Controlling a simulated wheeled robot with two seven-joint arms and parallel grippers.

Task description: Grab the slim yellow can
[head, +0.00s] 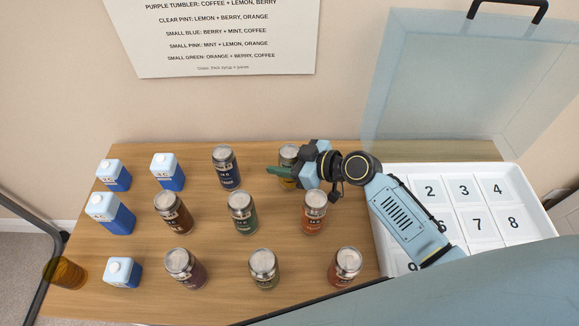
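The can with a yellowish body (287,184) stands in the back row of the table, with a silver lid. It is partly hidden by my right gripper (279,172), which reaches in from the right. A dark green finger lies across the front of the can. Any finger behind the can is hidden, so I cannot tell whether the gripper is open or shut on it. The can looks upright on the table. My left gripper is not in view.
Close by stand a dark blue can (227,171), a green can (243,216) and an orange can (313,214). Several blue-and-white cartons (122,273) stand at left. A white numbered tray (545,205) with a clear raised lid (455,80) is at right.

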